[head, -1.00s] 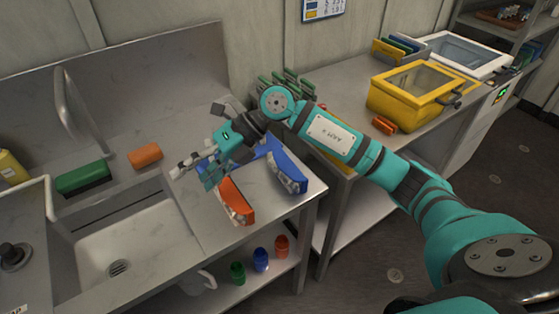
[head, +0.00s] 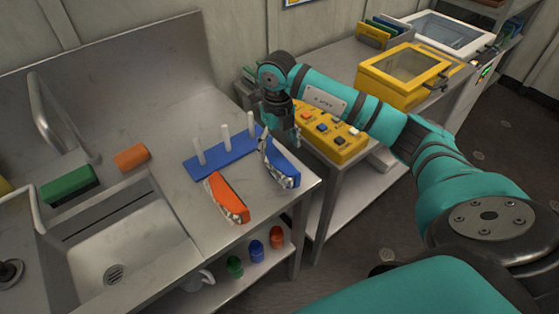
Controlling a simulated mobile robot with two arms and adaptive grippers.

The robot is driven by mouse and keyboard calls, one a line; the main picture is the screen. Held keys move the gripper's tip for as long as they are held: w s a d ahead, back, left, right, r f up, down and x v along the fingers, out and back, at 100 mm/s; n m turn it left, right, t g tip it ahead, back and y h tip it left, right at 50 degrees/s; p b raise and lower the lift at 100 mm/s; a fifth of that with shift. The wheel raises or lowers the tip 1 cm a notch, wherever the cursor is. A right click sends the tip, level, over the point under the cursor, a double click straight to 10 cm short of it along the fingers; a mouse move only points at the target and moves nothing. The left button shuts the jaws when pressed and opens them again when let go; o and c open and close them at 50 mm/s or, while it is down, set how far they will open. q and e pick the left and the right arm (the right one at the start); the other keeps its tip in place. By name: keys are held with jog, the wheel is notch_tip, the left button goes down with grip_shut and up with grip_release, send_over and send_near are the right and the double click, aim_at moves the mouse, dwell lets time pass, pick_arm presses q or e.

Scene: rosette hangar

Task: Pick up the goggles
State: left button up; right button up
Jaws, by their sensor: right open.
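Two pairs of goggles are on the steel counter. The orange goggles (head: 225,195) lie near the front edge, and the blue goggles (head: 280,163) lie to their right near the counter's right end. My right gripper (head: 287,140) points down just beyond the blue goggles. It is open, and nothing shows held in it. Its fingertips are small and partly hidden, so I cannot tell whether they touch the blue goggles. My left gripper is not in view.
A blue rack with white pegs (head: 209,165) stands behind the goggles. A yellow button box (head: 340,148) and a yellow lidded case (head: 388,88) are on the right bench. The sink (head: 150,250), a green block (head: 68,185) and an orange block (head: 131,157) are left.

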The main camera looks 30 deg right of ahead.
aim_at(279, 158)
jog(key=shift+f, duration=0.8)
jog(key=shift+f+p, duration=0.6)
jog(key=shift+p, duration=0.05)
notch_tip(279, 158, down, 4)
jog(key=shift+r+p, duration=0.2)
jog(key=shift+p, duration=0.5)
jog(key=shift+d+f, duration=0.1)
jog(key=shift+f, duration=0.2)
jog(key=c, duration=1.3)
